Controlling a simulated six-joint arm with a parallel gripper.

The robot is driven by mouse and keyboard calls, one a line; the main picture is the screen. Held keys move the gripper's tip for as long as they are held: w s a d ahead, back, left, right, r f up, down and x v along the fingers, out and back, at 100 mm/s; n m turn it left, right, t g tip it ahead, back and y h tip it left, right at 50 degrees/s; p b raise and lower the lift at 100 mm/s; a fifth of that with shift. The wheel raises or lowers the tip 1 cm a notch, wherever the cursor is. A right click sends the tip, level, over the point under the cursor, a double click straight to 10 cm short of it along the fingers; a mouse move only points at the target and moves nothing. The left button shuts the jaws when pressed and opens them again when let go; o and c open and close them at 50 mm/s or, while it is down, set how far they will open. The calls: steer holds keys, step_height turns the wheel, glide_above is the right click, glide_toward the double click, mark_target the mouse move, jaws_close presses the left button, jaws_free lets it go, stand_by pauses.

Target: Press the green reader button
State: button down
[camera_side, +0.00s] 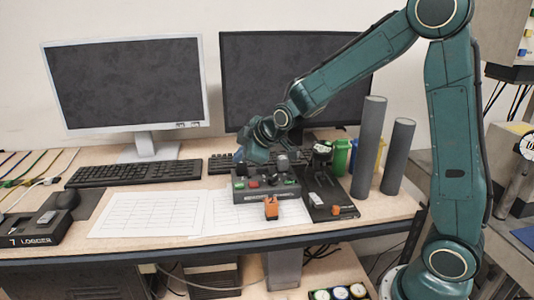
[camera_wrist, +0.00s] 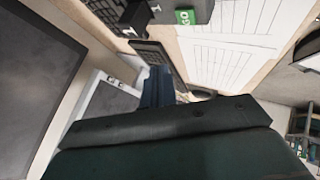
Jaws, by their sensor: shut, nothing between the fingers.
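A dark grey control box (camera_side: 265,193) stands on the desk. My gripper (camera_side: 239,156) is above and behind the left part of the control box, apart from the green spot. Its blue fingers (camera_wrist: 157,85) are shut and empty. The fingertips are small in the side view, so their exact height is unclear.
An orange block (camera_side: 271,208) is at the box's front. A black tray (camera_side: 325,198) with levers stands right of it, near two grey cylinders (camera_side: 369,147). Paper sheets (camera_side: 150,213) lie left, keyboards (camera_side: 135,173) and monitors (camera_side: 125,85) behind.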

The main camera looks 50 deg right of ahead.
mark_target(243, 187)
steer(key=shift+f, duration=2.85)
steer(key=shift+f, duration=0.8)
stand_by(1.0)
steer(key=shift+r, duration=0.8)
steer(key=shift+r, duration=2.5)
steer(key=shift+s+r, duration=0.1)
